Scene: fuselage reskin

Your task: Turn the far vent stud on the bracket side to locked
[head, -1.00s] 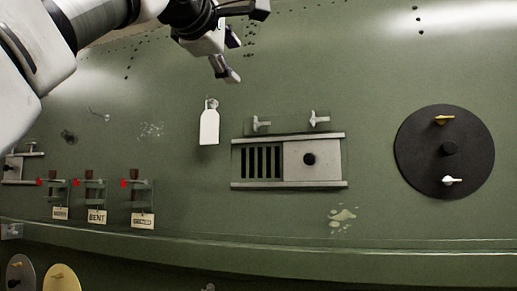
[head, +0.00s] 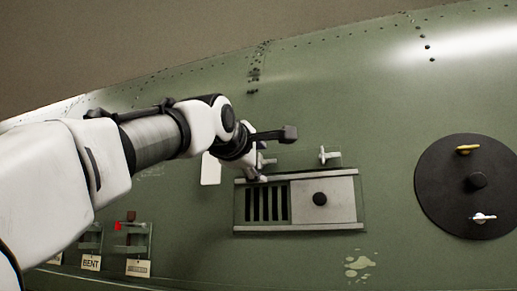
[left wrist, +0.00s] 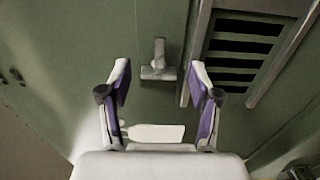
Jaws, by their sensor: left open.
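The vent panel shows in the head view with a dark slotted grille (head: 267,204) and a pale sliding plate (head: 340,187) with a black knob. Two pale T-shaped studs stand above it: a left stud (head: 266,161) and a right stud (head: 329,156). My left gripper (head: 275,156) is open at the left stud and partly hides it. In the left wrist view, the left stud (left wrist: 158,66) lies ahead, between the spread fingers of the gripper (left wrist: 160,88). No contact is visible. My right gripper is not in view.
A white tag (head: 210,169) hangs left of the vent, close to my gripper. A black disc (head: 452,190) with a yellow and a white handle is at the right. Labelled brackets (head: 133,238) are at the lower left. Green skin between vent and disc is clear.

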